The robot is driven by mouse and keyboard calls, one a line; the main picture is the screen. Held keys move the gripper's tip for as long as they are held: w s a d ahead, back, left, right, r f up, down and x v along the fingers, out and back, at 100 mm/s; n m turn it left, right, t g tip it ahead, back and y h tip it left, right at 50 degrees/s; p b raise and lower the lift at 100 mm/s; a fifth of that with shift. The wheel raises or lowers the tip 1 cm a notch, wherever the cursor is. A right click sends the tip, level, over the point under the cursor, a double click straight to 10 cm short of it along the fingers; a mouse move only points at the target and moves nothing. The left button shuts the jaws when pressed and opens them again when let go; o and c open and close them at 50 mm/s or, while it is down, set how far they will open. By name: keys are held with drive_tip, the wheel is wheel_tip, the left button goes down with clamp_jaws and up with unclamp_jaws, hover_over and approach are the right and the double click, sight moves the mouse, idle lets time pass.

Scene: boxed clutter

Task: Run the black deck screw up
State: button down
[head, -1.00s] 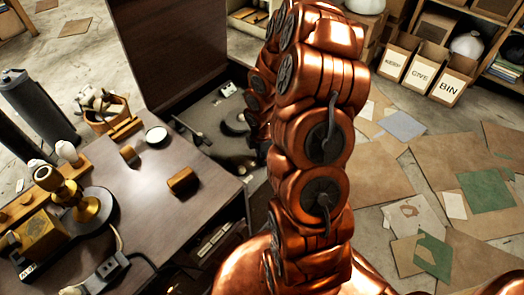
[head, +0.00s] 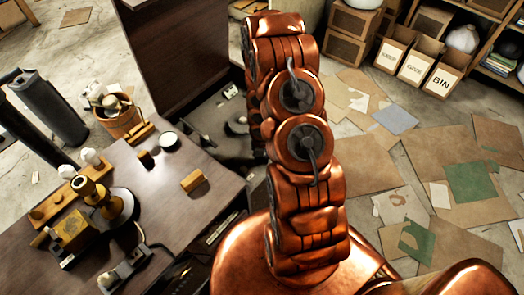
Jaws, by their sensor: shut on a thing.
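I cannot make out a black deck screw in the head view. A slim dark rod-like thing (head: 203,138) shows in the shadowed space beyond the dark desk, too small to identify. My copper arm rises through the middle of the view, and its far end is hidden behind its own links. My gripper does not show, so neither its jaws nor anything in them can be seen.
The dark desk (head: 165,215) at left bears a brass instrument (head: 92,192), wooden blocks (head: 193,181) and a small round dish (head: 169,140). A tall dark panel (head: 180,50) stands behind it. Boxes marked KEEP, GIVE and BIN (head: 441,82) stand at back right. Papers and cardboard cover the right floor.

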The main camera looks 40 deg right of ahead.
drive_tip(key=shift+r+n+p, duration=0.15)
drive_tip(key=shift+n+p, duration=0.55)
drive_tip(key=shift+n, duration=1.6)
drive_tip(key=shift+d+f+n+b, duration=0.2)
drive_tip(key=shift+n+b, duration=0.4)
drive_tip(key=shift+n, duration=0.5)
drive_tip(key=shift+n+b, duration=0.5)
drive_tip(key=shift+b, duration=0.05)
drive_tip(key=shift+a+n+b, duration=0.15)
drive_tip(key=shift+n+b, duration=0.2)
drive_tip(key=shift+n, duration=0.15)
drive_tip(key=c, duration=0.9)
unclamp_jaws()
drive_tip(key=shift+r, duration=0.15)
